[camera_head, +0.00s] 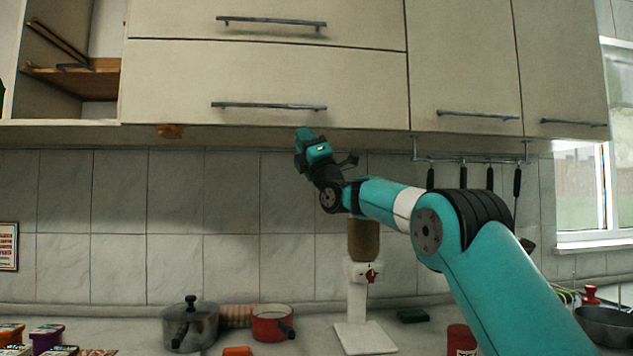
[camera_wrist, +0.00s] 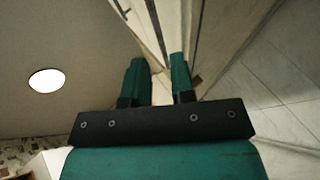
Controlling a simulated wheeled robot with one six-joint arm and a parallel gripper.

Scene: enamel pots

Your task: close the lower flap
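The lower flap (camera_head: 180,80) is a wide cream cabinet front with a dark bar handle (camera_head: 268,106), below a similar upper flap. It looks flush or nearly flush with the fronts around it; I cannot tell whether a small gap remains. My gripper (camera_head: 303,134) is at the flap's bottom edge, below and right of the handle. In the wrist view, the two teal fingers of my gripper (camera_wrist: 159,68) stand apart with nothing seen between them. Cream cabinet panels lie just beyond the fingertips; contact cannot be told.
An open cabinet section (camera_head: 75,80) is at the upper left. Utensils hang from a rail (camera_head: 465,160) right of my arm. A grey pot (camera_head: 190,325), a red pot (camera_head: 272,323) and a white dispenser stand (camera_head: 357,300) are on the counter below.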

